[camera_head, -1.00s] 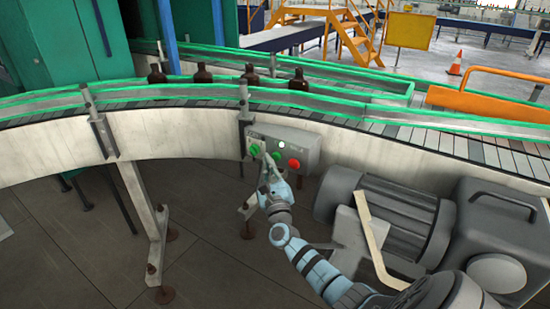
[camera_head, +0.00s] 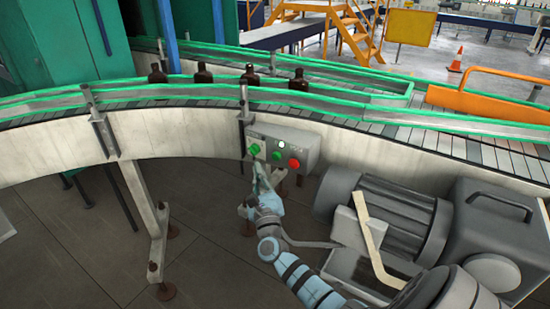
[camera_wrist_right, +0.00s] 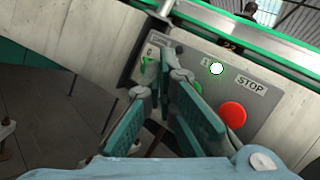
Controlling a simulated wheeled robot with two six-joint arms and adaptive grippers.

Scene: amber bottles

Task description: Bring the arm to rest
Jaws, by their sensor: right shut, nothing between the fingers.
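My right arm reaches in from the lower right in the head view. Its gripper (camera_head: 259,168) is shut and empty, just below and in front of the grey control box (camera_head: 310,146). The box has green buttons, a white light (camera_head: 281,145) and a red button (camera_head: 294,163) beside a STOP label. In the right wrist view the shut gripper fingers (camera_wrist_right: 162,82) cover part of the box. The red button (camera_wrist_right: 232,115) and the lit white light (camera_wrist_right: 216,68) show to their right. My left gripper is not in view.
The curved conveyor (camera_head: 200,112) with green rails crosses above the box. Several amber bottles (camera_head: 204,73) stand on it. A large grey motor (camera_head: 385,215) sits right of the arm. A metal support leg (camera_head: 148,215) stands at left, with open floor (camera_head: 80,250) around it.

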